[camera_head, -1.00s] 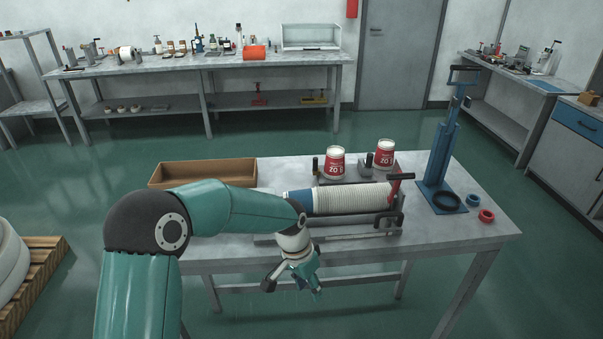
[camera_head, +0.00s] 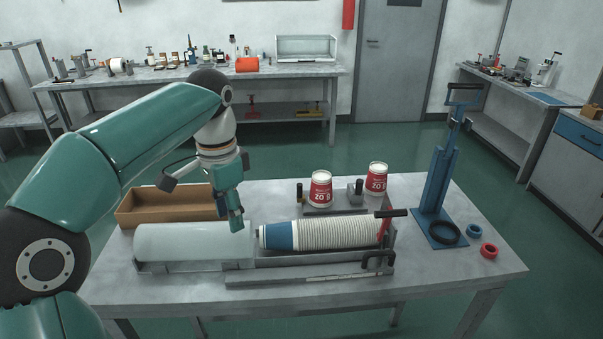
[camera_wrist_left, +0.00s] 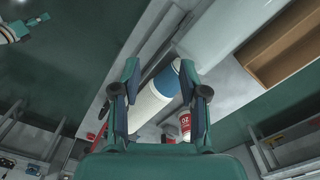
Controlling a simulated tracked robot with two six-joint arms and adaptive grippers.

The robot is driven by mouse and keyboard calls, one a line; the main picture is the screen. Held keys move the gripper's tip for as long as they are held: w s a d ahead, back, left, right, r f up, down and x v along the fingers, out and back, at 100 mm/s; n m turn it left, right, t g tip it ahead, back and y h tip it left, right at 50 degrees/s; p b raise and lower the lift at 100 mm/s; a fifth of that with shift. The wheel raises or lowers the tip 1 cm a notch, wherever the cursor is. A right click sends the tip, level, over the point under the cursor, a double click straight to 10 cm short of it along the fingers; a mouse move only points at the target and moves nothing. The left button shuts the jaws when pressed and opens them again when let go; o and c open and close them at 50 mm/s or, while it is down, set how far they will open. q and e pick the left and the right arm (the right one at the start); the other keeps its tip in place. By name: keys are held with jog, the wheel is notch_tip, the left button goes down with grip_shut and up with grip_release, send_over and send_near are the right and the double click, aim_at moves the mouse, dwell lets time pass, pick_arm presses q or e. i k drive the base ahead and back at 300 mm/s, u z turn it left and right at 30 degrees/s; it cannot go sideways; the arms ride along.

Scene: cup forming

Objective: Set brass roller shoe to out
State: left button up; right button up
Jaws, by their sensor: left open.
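A small upright piece with a dark top and brass-coloured body (camera_head: 299,193) stands left of the red cups, behind the cup stack; it may be the brass roller shoe, but it is too small to be sure or to read its setting. My left gripper (camera_head: 237,222) points down between the cardboard tray and the stack's blue end, apart from that piece. In the left wrist view its two fingers (camera_wrist_left: 162,100) are spread with nothing gripped. A teal and white arm end in that view's upper left corner, probably my right gripper (camera_wrist_left: 18,28), is too small to read.
The long white cup stack (camera_head: 335,234) lies in a rail beside a white cylinder (camera_head: 190,243). Red cups (camera_head: 320,188) stand behind. A cardboard tray (camera_head: 165,206) is at left, a blue press (camera_head: 436,190) and rings at right.

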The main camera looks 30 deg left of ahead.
aim_at(300, 197)
jog(key=i, duration=1.1)
jog(key=u, duration=0.1)
